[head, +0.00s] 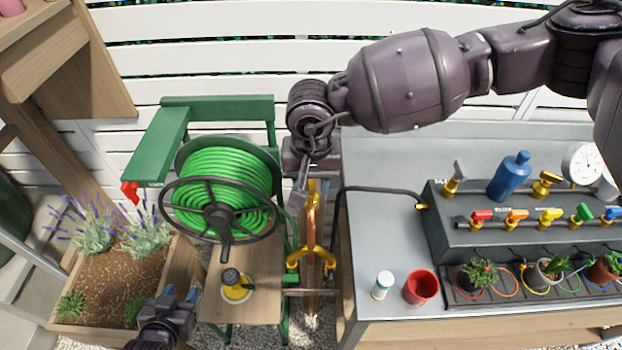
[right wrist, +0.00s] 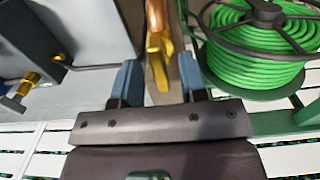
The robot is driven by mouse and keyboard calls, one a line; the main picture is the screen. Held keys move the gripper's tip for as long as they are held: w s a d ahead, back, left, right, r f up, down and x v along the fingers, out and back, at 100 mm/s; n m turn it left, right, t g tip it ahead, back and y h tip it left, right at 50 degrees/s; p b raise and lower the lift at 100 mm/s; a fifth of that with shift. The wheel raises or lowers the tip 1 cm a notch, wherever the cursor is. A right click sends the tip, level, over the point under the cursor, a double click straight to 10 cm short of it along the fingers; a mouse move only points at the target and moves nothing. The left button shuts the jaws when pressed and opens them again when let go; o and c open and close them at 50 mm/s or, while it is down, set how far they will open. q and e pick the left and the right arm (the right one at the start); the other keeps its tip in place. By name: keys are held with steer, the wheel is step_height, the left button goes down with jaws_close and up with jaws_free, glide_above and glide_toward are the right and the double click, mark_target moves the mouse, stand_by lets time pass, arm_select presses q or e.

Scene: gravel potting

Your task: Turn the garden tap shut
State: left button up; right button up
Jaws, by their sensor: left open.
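The garden tap (head: 318,252) is a yellow fitting on an upright copper-coloured pipe, between the hose reel and the grey bench. My right gripper (head: 305,190) reaches down from above at the top of the pipe. In the right wrist view, the blue fingers of my right gripper (right wrist: 157,82) are spread apart, with the yellow tap part (right wrist: 159,52) in line with the gap between them. I see space on both sides and cannot tell any contact. My left gripper (head: 172,300) is open and empty, low over the planter's front right corner.
The green hose reel (head: 215,180) with a black handwheel stands left of the tap. A yellow-and-black object (head: 235,288) sits on the wooden shelf below it. The bench holds a red cup (head: 421,286), a white canister (head: 382,285) and a valve manifold (head: 520,222). A black hose crosses beside the tap.

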steer(key=shift+c, duration=0.3)
jaws_close()
arm_select(q)
steer(key=shift+s+f, duration=0.25)
steer(key=shift+s, duration=0.05)
